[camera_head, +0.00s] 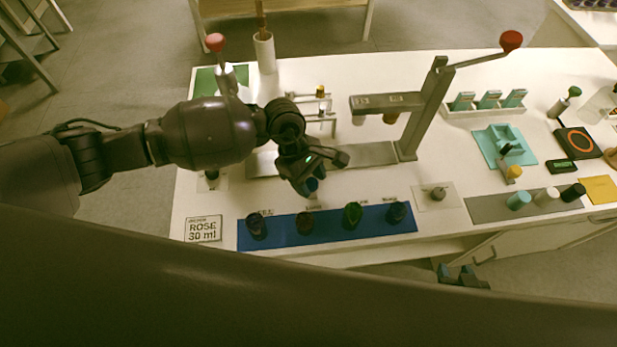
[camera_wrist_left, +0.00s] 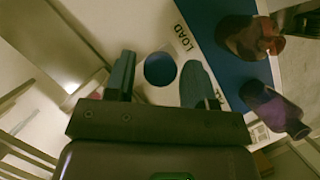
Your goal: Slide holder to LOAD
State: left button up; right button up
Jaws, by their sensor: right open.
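My left gripper (camera_head: 312,184) is over the table, between the press and the blue mat. In the left wrist view its two blue fingers (camera_wrist_left: 158,75) stand apart. A dark blue disc (camera_wrist_left: 160,68) shows between them, with a narrow gap on each side; whether it belongs to the holder I cannot tell. The word LOAD (camera_wrist_left: 180,38) is printed on a white strip beside the blue mat. The press (camera_head: 425,105), with a red-knobbed lever, stands above a grey metal base plate (camera_head: 368,154), partly hidden by my left gripper. My right gripper (camera_head: 463,276) is open and empty near the front edge.
Several dark bottles stand on the blue mat (camera_head: 285,240) at the table's front; two show close in the left wrist view (camera_wrist_left: 255,38). A ROSE 30 ml card (camera_head: 203,228) lies left of it. A small metal rack (camera_head: 328,110) stands behind my left gripper.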

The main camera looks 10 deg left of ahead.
pick_arm(q)
jog(key=shift+o, duration=0.5)
jog(key=v, duration=1)
jog(key=shift+a+r, duration=0.2)
jog(key=shift+r, duration=0.15)
